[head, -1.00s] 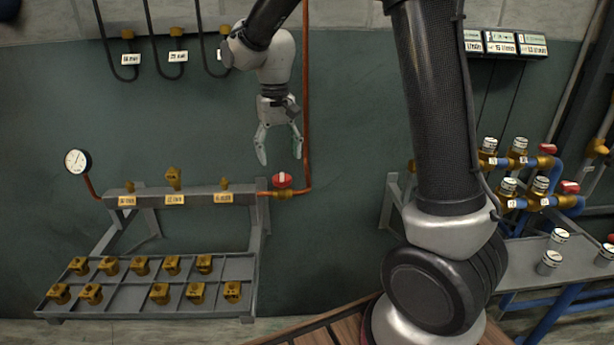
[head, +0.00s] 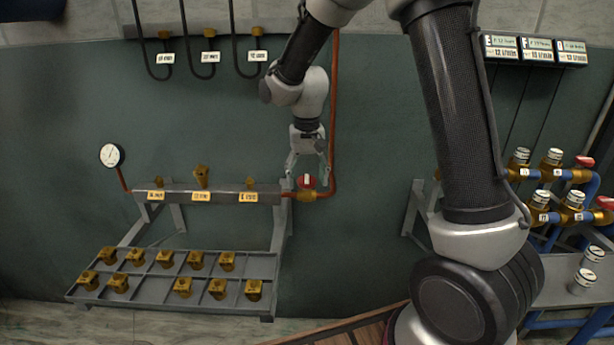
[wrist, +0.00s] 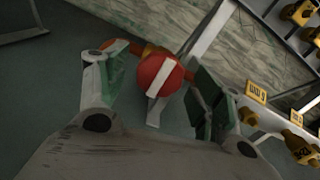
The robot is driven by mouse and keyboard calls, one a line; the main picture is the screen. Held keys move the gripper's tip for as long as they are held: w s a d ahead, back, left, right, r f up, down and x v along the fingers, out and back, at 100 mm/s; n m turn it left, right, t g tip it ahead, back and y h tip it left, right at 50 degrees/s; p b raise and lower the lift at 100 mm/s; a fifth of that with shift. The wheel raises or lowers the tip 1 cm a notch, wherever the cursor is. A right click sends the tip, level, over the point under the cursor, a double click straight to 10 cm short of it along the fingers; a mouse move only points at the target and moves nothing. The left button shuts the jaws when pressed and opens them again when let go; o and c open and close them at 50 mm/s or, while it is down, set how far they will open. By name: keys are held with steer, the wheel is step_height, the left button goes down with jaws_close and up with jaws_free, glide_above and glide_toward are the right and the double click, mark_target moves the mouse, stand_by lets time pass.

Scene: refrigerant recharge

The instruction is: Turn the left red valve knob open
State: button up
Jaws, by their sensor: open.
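The left red valve knob (head: 307,181) sits on a brass valve (head: 306,196) at the right end of the manifold, where the copper pipe turns upward. In the wrist view the red knob (wrist: 160,76) is round with a white bar across it. My gripper (head: 306,180) points down with its fingers on either side of the knob. In the wrist view my gripper (wrist: 148,85) is open, one finger left and one right of the knob. The right finger looks close to the knob; I cannot tell whether it touches.
The grey manifold (head: 225,192) carries brass fittings with yellow labels, and a gauge (head: 111,156) stands at its left. Below is a tray (head: 180,290) of brass fittings. The vertical copper pipe (head: 334,110) runs close right of my gripper. More red-handled valves (head: 585,162) are at far right.

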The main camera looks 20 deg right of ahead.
steer(key=shift+c, duration=0.2)
steer(key=c, duration=1)
steer(key=shift+n, duration=0.4)
steer(key=n, duration=0.3)
steer(key=shift+n, duration=0.4)
steer(key=n, duration=0.4)
steer(key=shift+n, duration=0.3)
steer(key=n, duration=0.8)
steer(key=shift+w+n, duration=0.1)
steer(key=shift+n, duration=0.2)
